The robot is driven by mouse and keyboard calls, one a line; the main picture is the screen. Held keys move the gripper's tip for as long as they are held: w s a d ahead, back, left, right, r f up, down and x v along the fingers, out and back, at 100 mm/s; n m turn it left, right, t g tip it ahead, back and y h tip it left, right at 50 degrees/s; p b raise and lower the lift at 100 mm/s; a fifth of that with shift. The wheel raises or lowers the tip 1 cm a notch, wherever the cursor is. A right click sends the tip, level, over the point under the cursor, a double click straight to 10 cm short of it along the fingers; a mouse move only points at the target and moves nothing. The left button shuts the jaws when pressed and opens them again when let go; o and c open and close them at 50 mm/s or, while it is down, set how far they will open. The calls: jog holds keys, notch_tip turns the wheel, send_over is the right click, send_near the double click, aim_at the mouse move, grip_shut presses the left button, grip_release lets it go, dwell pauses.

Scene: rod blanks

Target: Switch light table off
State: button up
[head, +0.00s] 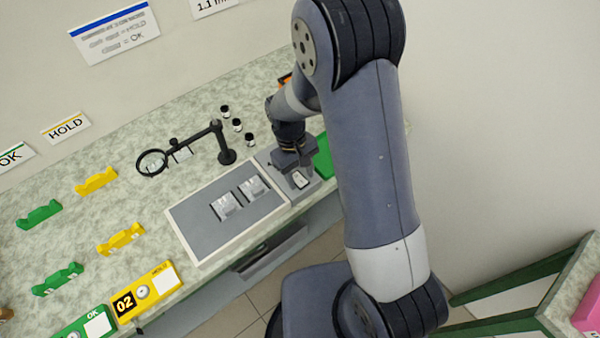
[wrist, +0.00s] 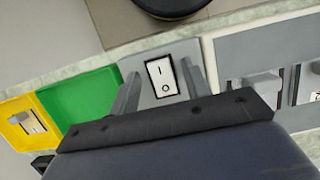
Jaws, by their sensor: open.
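The switch is a white rocker marked I and O in a black frame on a grey housing (head: 300,180). In the wrist view the rocker (wrist: 163,77) lies between my two fingers. I cannot tell which side of it is pressed. My gripper (head: 292,160) is open and empty above the housing, fingers pointing down; it also shows in the wrist view (wrist: 160,80). Contact with the switch is not clear. The light table (head: 190,222), a grey panel with a pale frame, is left of the switch in the head view; its surface looks grey, with no clear glow.
Two clear blocks (head: 238,199) lie on the light table. A magnifier stand (head: 226,155) and several small dark-capped jars (head: 237,125) stand behind. A green tray (head: 323,157) is close right of the switch. Yellow and green holders sit at left.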

aim_at(294, 173)
jog(key=b+v, duration=0.1)
jog(key=v, duration=0.9)
jog(key=shift+r, duration=0.35)
jog(key=shift+w+a, duration=0.1)
jog(key=p+x, duration=0.1)
jog(key=x, duration=0.9)
jog(key=shift+s+f, duration=0.2)
jog(key=shift+f, duration=0.35)
jog(key=shift+t+y+b, duration=0.4)
jog(key=shift+t+b, duration=0.1)
jog(key=shift+t, duration=0.1)
jog(key=shift+r, duration=0.1)
